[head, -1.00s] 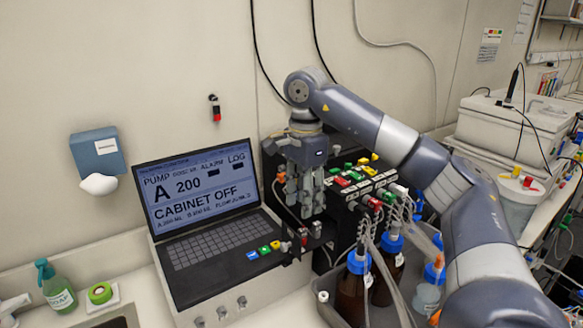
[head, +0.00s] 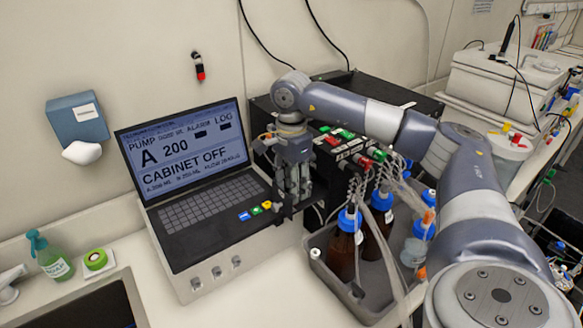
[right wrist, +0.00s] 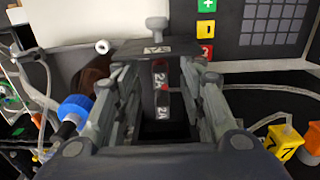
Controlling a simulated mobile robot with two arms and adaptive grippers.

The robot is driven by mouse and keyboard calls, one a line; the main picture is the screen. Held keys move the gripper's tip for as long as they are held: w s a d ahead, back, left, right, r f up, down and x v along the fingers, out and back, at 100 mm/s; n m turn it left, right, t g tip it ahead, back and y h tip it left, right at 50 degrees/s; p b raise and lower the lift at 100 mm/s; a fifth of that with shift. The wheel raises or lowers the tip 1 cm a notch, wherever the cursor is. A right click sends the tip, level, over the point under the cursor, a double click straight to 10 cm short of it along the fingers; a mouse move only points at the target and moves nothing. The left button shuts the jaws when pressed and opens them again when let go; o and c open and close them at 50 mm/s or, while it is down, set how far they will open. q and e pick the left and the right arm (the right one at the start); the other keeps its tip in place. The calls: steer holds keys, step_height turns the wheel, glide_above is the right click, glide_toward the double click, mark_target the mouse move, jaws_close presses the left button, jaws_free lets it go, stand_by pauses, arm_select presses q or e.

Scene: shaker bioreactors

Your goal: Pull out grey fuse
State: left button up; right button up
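My right gripper (head: 292,203) points down beside the laptop's right edge, in front of the black cabinet. In the right wrist view its two fingers (right wrist: 160,72) are apart. Between and beyond them is a dark holder with two labels marked 2A (right wrist: 161,92) and a small red mark. A grey knob-like piece (right wrist: 157,27) stands just past the fingertips; I cannot tell whether it is the grey fuse. No grip on anything shows. The gripper hides the fuse area in the head view. My left gripper is not in view.
A laptop (head: 205,212) stands left of the gripper. The black cabinet (head: 345,92) with coloured connectors and tubes is behind it. Brown bottles with blue caps (head: 347,218) stand in a grey tray (head: 340,290) close at right. A yellow tag (right wrist: 284,141) is near the gripper.

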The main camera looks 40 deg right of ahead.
steer(key=shift+f, duration=0.4)
steer(key=shift+c, duration=0.6)
jaws_close()
steer(key=shift+r, duration=0.15)
steer(key=shift+r+p, duration=0.4)
steer(key=shift+r, duration=0.3)
steer(key=shift+r+p, duration=0.25)
steer(key=shift+p, duration=0.1)
